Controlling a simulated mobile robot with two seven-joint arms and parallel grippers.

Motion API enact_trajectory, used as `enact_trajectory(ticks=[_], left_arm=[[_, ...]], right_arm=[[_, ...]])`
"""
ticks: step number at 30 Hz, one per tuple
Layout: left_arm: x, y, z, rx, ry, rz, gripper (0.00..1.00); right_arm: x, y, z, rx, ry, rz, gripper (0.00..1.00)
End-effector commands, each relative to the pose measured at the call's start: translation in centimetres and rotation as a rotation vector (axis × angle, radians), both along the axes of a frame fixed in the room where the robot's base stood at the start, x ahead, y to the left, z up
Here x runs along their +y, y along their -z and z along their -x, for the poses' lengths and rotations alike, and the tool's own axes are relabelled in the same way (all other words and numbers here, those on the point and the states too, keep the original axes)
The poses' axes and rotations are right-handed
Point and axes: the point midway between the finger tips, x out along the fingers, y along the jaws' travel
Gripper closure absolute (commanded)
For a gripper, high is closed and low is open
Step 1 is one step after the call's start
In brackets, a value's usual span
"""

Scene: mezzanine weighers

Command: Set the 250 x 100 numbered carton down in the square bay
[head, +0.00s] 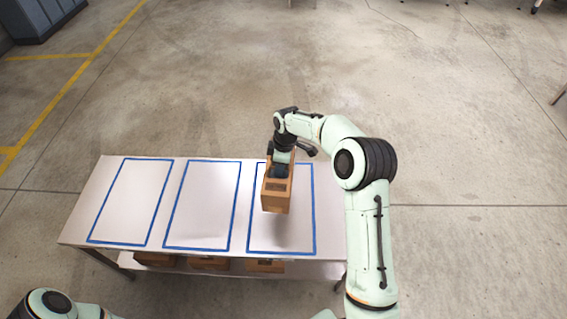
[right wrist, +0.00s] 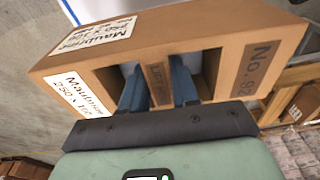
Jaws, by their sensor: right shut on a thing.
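The brown carton (head: 275,201) is in my right gripper (head: 281,168), over the left part of the right-hand blue-outlined bay (head: 314,215). A soft shadow below it suggests it hangs above the table. The carton's underside is hidden. My left arm shows at the lower left, but its gripper is out of view.
The white table (head: 80,222) has two more blue-outlined bays, the middle (head: 236,208) and the left (head: 112,202), both empty. Several brown boxes (head: 209,263) sit on the lower shelf (head: 310,277). The concrete floor beyond the table is clear.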

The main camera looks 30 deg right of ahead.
Motion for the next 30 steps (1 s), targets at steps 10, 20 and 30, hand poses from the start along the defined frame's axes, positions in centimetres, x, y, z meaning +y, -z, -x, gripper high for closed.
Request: enact_trajectory(ticks=[10,20,30], left_arm=[[0.0,0.5,0.5,0.006,0.0,0.0,0.57],[0.0,1.6,1.4,0.016,0.0,0.0,0.57],[0.0,1.6,1.3,0.015,0.0,0.0,0.57]], right_arm=[[-1.3,0.6,-0.3,0.0,-0.082,0.0,1.0],[-1.3,2.7,-0.3,0.0,-0.081,0.001,1.0],[-1.3,2.7,-0.4,-0.003,-0.08,0.001,1.0]])
